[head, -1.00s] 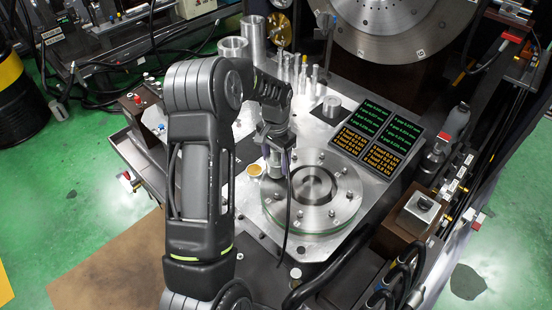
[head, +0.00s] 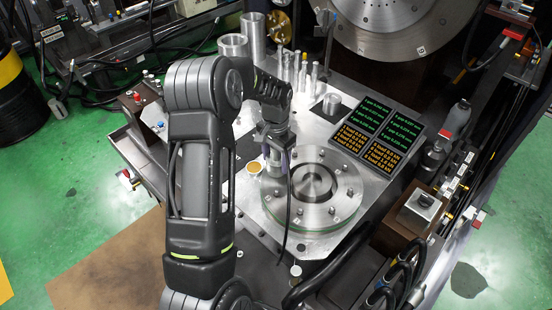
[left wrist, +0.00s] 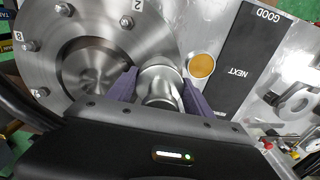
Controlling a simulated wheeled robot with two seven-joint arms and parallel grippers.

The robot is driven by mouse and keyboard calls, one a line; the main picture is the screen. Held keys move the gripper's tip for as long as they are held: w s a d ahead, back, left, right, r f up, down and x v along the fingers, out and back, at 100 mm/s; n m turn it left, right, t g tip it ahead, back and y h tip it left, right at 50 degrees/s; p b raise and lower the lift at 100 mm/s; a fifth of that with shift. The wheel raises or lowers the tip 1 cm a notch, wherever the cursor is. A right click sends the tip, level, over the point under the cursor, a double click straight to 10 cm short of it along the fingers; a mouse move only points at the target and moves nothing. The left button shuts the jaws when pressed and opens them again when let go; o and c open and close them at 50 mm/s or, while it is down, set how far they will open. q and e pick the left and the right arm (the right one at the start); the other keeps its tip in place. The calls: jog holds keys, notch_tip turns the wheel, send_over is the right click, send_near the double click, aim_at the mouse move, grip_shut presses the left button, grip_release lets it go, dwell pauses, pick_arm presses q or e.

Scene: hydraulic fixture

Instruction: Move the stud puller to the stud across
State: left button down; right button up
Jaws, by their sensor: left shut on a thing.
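My left gripper (head: 277,158) is over the left rim of the round steel flange (head: 330,212). In the left wrist view its purple fingers (left wrist: 160,92) are closed on both sides of a shiny metal cylinder, the stud puller (left wrist: 158,74). The flange also shows in the left wrist view (left wrist: 75,22), with several studs around its rim, among them one near the number 2 (left wrist: 127,22) and one near 8 (left wrist: 30,46). The puller's lower end is hidden, so I cannot tell whether it sits on a stud. My right gripper is not in view.
A small cup with amber contents (left wrist: 201,66) stands beside the flange, near a black strip marked NEXT and GOOD (left wrist: 238,70). Metal cylinders (head: 254,38) and slim posts stand behind. Readout panels (head: 378,132) lie right of the flange. A black cable hangs by the gripper.

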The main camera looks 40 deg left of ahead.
pick_arm(q)
jog(key=c, duration=0.7)
grip_release()
jog(key=o, duration=0.4)
jog(key=shift+r+b, duration=0.45)
jog(key=shift+r, duration=3.45)
